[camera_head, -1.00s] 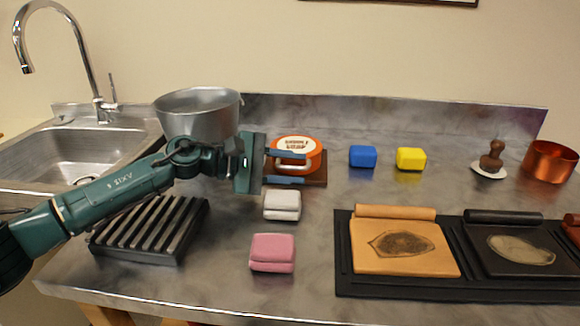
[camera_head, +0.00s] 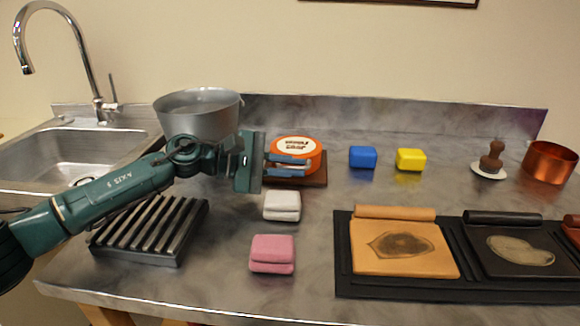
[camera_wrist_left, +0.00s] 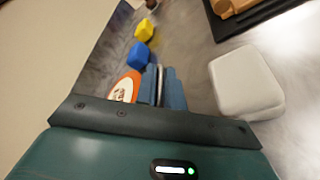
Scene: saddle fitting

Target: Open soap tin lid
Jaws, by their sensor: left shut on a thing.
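The soap tin with its orange lid (camera_head: 297,146) and white label stands on a brown wooden board (camera_head: 315,180) near the back middle of the counter. A handle on the tin's near side lies between the fingers of my left gripper (camera_head: 289,166). My left gripper is shut on this handle. In the left wrist view the blue fingers (camera_wrist_left: 164,86) close around the pale handle, with the orange lid (camera_wrist_left: 125,88) beside them. The lid looks seated on the tin. My right gripper is in neither view.
A white sponge (camera_head: 281,205) and a pink sponge (camera_head: 272,253) lie in front of the tin. A metal pot (camera_head: 200,114) and a slatted rack (camera_head: 150,230) are on the left. Blue (camera_head: 362,157) and yellow (camera_head: 410,159) blocks stand to the right, beyond free counter.

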